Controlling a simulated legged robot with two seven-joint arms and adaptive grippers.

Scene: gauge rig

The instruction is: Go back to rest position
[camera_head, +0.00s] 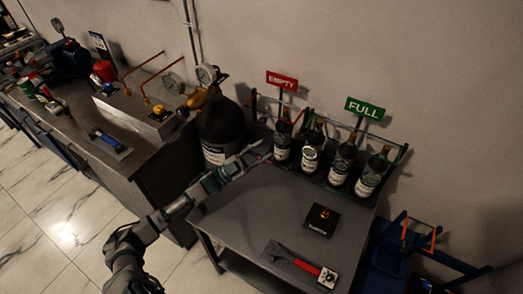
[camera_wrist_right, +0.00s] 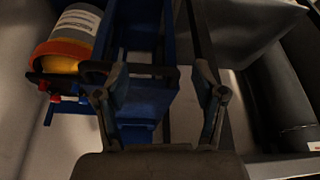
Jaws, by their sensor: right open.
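My left arm comes in from the bottom left of the head view. Its gripper (camera_head: 258,154) is over the back left of the grey table (camera_head: 240,215), near the black gas cylinder and the bottle rack. Its fingers are small and dark there, and I cannot tell how far apart they are. I see nothing clearly held in it. My right gripper (camera_wrist_right: 162,82) shows in the right wrist view with its two fingers wide apart. A blue frame (camera_wrist_right: 140,110) lies behind and between them, with no object visibly gripped. The right gripper does not show in the head view.
A black cylinder (camera_head: 222,130) stands left of several bottles (camera_head: 340,163) under EMPTY (camera_head: 282,81) and FULL (camera_head: 364,109) signs. A blue stand (camera_head: 388,255) is at right.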

